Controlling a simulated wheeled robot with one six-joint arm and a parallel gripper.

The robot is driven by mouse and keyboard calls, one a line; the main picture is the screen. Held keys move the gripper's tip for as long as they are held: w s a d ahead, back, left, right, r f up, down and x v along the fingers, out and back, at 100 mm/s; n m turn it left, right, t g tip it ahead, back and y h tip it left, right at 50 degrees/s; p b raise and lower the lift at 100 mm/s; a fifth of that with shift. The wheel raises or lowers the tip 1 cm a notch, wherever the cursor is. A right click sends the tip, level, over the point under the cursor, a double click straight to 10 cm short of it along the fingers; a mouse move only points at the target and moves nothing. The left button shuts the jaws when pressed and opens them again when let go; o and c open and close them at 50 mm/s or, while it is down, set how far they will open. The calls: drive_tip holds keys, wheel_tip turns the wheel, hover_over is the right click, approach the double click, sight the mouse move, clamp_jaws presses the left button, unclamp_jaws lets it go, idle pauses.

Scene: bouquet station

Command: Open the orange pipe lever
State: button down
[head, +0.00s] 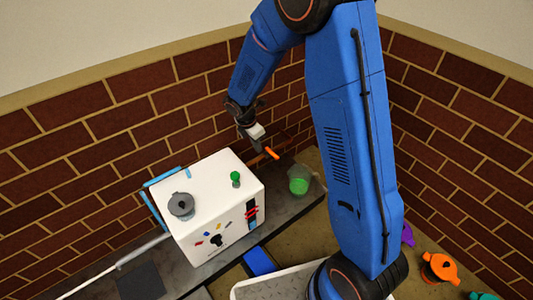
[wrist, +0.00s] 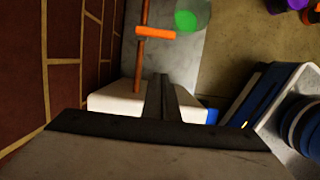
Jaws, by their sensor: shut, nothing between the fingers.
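The orange pipe lever (wrist: 156,33) lies crosswise on a copper-coloured pipe (wrist: 140,62) that runs along the brick wall in the wrist view. In the head view the orange lever (head: 271,153) shows just past the end of my gripper (head: 257,137). My gripper (wrist: 161,92) is shut and empty, with its fingers together. In the wrist view its tip is apart from the lever, which lies beyond it. I cannot tell the exact gap in depth.
A clear container with green contents (head: 299,180) stands close to the lever. A white box (head: 212,210) with a grey-lidded pot (head: 181,205) and a green knob (head: 235,179) is at left. Orange (head: 439,268) and purple (head: 407,235) objects lie at right. The brick wall (wrist: 72,65) is close.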

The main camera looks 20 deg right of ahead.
sight(272, 154)
drive_tip(key=w+d+f, duration=0.2)
drive_tip(key=d+f, duration=0.4)
drive_tip(key=f, duration=0.3)
drive_tip(key=shift+w+f, duration=0.2)
drive_tip(key=shift+f, duration=0.05)
drive_tip(key=shift+d, duration=0.15)
idle(0.4)
